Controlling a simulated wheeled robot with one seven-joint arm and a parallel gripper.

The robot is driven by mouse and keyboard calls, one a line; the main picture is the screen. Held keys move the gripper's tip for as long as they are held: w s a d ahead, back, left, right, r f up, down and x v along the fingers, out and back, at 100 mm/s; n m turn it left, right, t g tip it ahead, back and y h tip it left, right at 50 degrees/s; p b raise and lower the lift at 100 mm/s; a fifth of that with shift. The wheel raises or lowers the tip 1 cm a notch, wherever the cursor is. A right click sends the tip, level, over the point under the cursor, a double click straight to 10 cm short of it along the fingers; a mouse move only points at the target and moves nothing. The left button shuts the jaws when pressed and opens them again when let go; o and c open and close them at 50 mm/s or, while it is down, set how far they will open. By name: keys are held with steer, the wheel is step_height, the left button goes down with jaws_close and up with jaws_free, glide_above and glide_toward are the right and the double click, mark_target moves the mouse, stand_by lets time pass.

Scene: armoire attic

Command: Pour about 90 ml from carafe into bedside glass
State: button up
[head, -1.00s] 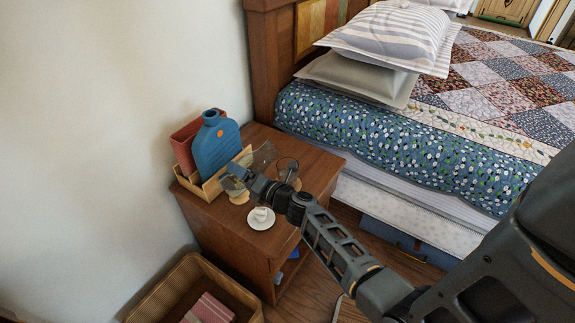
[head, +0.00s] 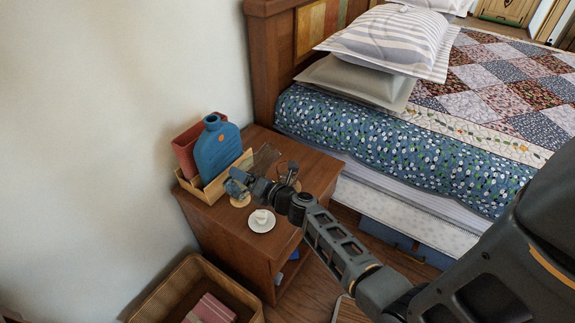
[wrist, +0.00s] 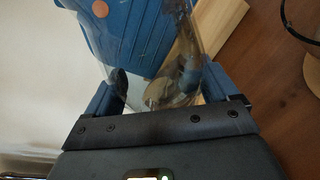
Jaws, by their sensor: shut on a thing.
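My gripper (head: 238,182) is over the nightstand, shut on a clear glass vessel that looks like the carafe. In the wrist view the carafe (wrist: 148,62) shows between my fingers, see-through, with its upper part cut off by the frame. I cannot tell how much liquid it holds.
A blue bottle-shaped vessel (head: 217,150) and a reddish item (head: 187,150) stand in a wooden tray (head: 214,190) behind my gripper. The nightstand (head: 318,174) has bare room at right. A basket (head: 160,294) is below.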

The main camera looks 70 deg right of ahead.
steer(key=n+p, duration=0.1)
steer(key=r+g+p, duration=0.1)
steer(key=shift+s+d+r+n+p, duration=0.15)
steer(key=shift+s+d+n+p, duration=0.1)
steer(key=shift+d+n+p, duration=0.15)
steer(key=n+g+p, duration=0.1)
steer(key=n+p, duration=0.1)
steer(key=shift+w+a+r+h+p, duration=0.1)
steer(key=shift+a+h+p, duration=0.05)
steer(key=shift+h+p, duration=0.25)
steer(key=shift+f+n+g+h+p, duration=0.2)
steer(key=shift+n+g+p, duration=0.15)
steer(key=shift+n+p, duration=0.2)
steer(key=shift+f+n+g+h+p, duration=0.2)
steer(key=shift+n+g+p, duration=0.2)
steer(key=shift+n, duration=0.15)
steer(key=shift+s+d+f+n+g+h, duration=0.25)
steer(key=shift+f+n+g+h, duration=0.1)
steer(key=shift+n, duration=0.25)
stand_by(0.4)
